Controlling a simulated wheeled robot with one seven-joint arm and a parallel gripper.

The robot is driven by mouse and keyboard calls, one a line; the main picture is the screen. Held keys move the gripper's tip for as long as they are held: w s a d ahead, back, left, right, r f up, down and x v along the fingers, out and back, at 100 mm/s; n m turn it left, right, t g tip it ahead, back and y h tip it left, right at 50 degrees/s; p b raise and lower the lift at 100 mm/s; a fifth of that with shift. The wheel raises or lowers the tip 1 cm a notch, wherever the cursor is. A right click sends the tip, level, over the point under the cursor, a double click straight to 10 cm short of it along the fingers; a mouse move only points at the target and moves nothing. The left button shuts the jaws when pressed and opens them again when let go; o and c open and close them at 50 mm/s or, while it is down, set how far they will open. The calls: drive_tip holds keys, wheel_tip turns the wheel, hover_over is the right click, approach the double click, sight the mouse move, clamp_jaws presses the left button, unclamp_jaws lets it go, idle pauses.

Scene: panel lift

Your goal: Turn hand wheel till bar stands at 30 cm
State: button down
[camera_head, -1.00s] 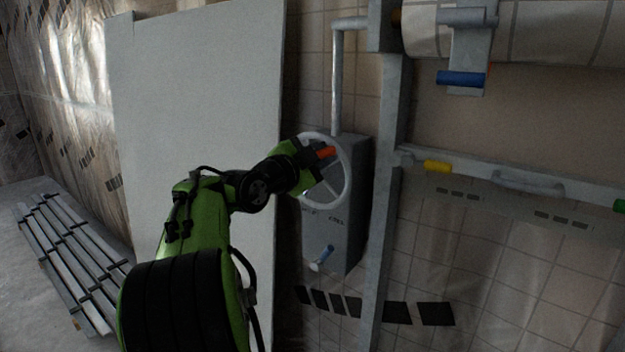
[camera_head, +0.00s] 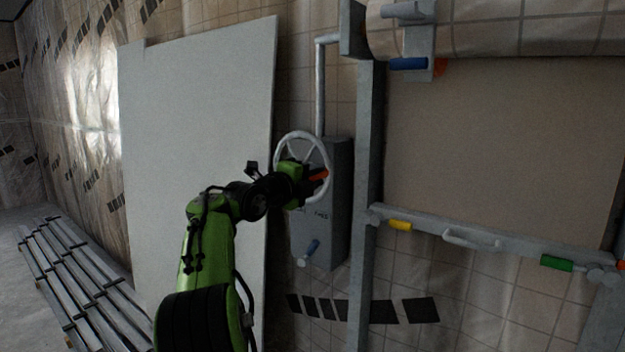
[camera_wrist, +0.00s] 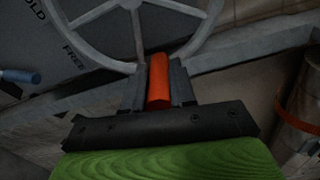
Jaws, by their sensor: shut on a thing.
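The pale hand wheel (camera_head: 300,134) is on the front of a grey box (camera_head: 336,225) beside an upright post. My gripper (camera_head: 316,176) is shut on the wheel's orange grip, at the right side of the rim. The wrist view shows the orange grip (camera_wrist: 158,82) between the fingers and the spoked wheel (camera_wrist: 75,43) behind it. The grey bar (camera_head: 525,248), with yellow and green sleeves and a middle handle, runs along the lower edge of a beige sheet hanging below the roller. I see no readable height scale.
A blue-handled lever (camera_head: 312,247) sits low on the box; the wrist view shows "FREE" and part of another word. A large pale board (camera_head: 195,150) stands behind my arm. Metal rails (camera_head: 75,275) lie on the floor at left.

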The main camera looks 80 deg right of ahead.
drive_tip(key=shift+f+m+b, duration=0.55)
drive_tip(key=shift+f+m, duration=0.1)
drive_tip(key=shift+m, duration=0.15)
drive_tip(key=c, duration=0.9)
unclamp_jaws()
drive_tip(key=shift+r, duration=0.1)
drive_tip(key=b+v, duration=0.2)
drive_tip(key=v, duration=1.3)
drive_tip(key=shift+w+a, duration=0.25)
drive_tip(key=shift+a, duration=0.05)
